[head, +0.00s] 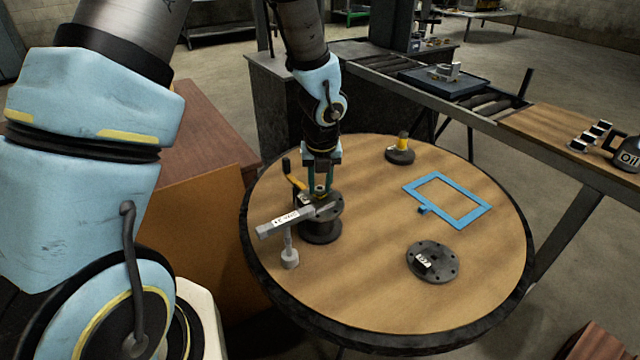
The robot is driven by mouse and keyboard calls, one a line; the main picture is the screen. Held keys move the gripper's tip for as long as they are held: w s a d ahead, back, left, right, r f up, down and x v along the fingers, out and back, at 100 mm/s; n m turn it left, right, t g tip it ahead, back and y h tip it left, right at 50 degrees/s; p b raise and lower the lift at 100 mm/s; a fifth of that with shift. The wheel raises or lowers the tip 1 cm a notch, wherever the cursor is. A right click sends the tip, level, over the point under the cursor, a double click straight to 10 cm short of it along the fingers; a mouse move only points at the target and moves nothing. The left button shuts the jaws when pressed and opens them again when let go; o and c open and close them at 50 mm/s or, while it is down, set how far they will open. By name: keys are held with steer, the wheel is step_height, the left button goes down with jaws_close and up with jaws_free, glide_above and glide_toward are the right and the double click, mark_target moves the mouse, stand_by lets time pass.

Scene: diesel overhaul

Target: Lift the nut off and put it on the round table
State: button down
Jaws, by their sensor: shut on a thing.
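The round table (375,290) has a wooden top and a dark rim. Near its left side stands a dark flanged fixture (321,230), with a grey labelled bar (288,219) across it and a yellow part beside it. My gripper (320,190) points straight down over the top of this fixture. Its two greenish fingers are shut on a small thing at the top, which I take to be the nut. The nut is mostly hidden between the fingers, and I cannot tell whether it touches the fixture below.
On the table are a blue rectangular frame (475,215), a dark round flange with a small label (445,262) and a dark base with a yellow top (401,150). A small grey post (289,252) stands under the bar's left end. The table's front middle is clear.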

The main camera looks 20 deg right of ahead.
steer(key=shift+r+p, duration=2.15)
steer(key=shift+f, duration=0.1)
